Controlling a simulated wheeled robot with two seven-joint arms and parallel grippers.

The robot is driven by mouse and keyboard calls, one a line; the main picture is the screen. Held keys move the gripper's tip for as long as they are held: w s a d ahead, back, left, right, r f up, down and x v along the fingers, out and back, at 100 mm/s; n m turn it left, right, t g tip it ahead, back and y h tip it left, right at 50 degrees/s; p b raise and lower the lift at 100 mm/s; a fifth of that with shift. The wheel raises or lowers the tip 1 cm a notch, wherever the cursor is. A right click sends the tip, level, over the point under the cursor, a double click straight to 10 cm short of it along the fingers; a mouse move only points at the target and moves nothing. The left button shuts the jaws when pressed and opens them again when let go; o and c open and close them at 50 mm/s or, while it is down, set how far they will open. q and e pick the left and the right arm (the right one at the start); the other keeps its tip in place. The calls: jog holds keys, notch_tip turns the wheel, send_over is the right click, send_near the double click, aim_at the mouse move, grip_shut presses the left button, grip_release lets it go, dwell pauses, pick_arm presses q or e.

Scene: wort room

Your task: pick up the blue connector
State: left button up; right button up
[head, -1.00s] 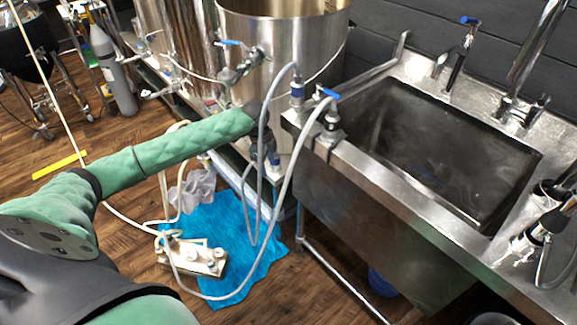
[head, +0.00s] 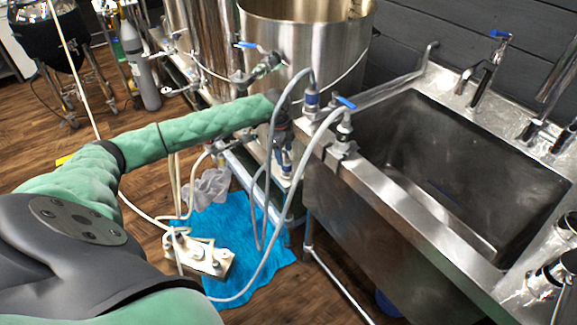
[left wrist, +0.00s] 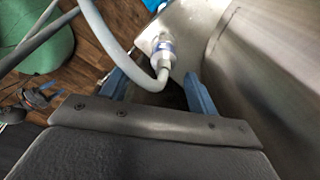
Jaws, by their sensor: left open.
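My left gripper (head: 284,152) is at the end of the green-sleeved arm, below and left of the upper connector, partly hidden by hoses. Its blue fingers (left wrist: 152,80) are apart, with a hose crossing near them and nothing held. My right gripper is not in view.
The steel sink (head: 440,170) is on the right, with a blue-handled valve (head: 345,104) on its left rim. The steel kettle (head: 305,45) stands behind. Looping hoses surround my gripper. A pump (head: 200,257) sits on a blue cloth (head: 245,245) on the floor.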

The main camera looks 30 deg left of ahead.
aim_at(286, 158)
pick_arm(q)
jog(key=shift+w+d+f, duration=0.15)
jog(key=shift+f, duration=0.85)
jog(key=shift+w+d+f, duration=0.1)
jog(key=shift+d+f, duration=0.05)
jog(key=shift+f, duration=0.9)
jog(key=shift+w+d+f, duration=0.15)
jog(key=shift+f, duration=0.85)
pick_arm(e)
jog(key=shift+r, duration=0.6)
pick_arm(q)
jog(key=shift+c, duration=0.2)
